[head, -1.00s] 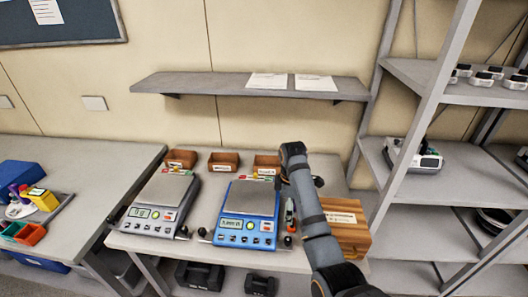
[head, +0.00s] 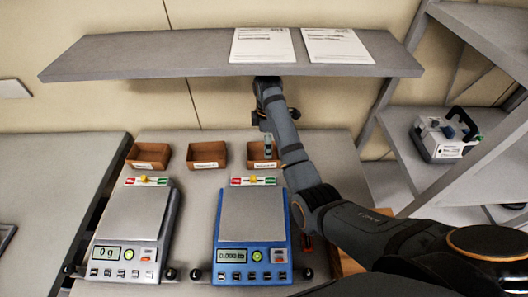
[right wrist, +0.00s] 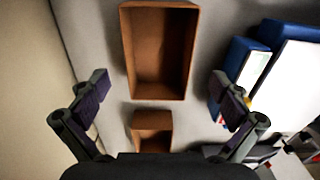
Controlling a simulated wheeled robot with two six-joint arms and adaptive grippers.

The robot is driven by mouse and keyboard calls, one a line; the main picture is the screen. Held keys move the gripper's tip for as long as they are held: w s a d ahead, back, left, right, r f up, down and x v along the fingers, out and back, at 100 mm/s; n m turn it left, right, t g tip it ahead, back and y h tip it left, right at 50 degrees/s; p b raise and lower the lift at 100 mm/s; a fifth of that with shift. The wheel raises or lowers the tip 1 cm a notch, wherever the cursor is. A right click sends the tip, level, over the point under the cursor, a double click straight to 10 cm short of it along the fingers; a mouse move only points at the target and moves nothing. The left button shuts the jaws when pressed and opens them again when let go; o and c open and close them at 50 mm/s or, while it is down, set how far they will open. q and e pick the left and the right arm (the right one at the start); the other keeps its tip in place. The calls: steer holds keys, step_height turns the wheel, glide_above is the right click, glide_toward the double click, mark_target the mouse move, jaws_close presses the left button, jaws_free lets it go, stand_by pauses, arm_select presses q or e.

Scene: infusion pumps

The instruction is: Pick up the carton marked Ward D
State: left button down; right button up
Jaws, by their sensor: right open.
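Three open brown cartons with white labels stand in a row at the back of the table: left (head: 148,157), middle (head: 206,157) and right (head: 263,160). The label lettering is too small to read, so I cannot tell which is Ward D. My right gripper (head: 262,118) is above and behind the right carton, under the wall shelf. A slim grey-green piece stands over that carton; I cannot tell if it is a fingertip. In the right wrist view my gripper (right wrist: 163,100) is open and empty, with a large carton (right wrist: 157,95) ahead and a smaller-looking one (right wrist: 152,119) between the fingers.
A grey scale (head: 133,220) and a blue scale (head: 251,220) stand in front of the cartons. A wall shelf (head: 150,57) with papers overhangs the gripper. A wooden box (head: 347,264) is partly hidden by my right arm. A rack (head: 400,179) stands at the right.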

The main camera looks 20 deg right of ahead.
steer(key=shift+s+f, duration=0.3)
steer(key=shift+f, duration=0.5)
steer(key=shift+w+f, duration=0.1)
steer(key=shift+f, duration=0.1)
steer(key=f, duration=0.1)
steer(key=f+p, duration=0.1)
steer(key=f, duration=0.2)
steer(key=shift+w+a, duration=0.1)
steer(key=shift+w, duration=0.25)
arm_select(q)
steer(key=shift+s+r, duration=0.1)
steer(key=shift+r, duration=0.75)
arm_select(e)
steer(key=shift+f, duration=0.6)
arm_select(q)
steer(key=shift+p, duration=0.3)
arm_select(e)
steer(key=c, duration=1.1)
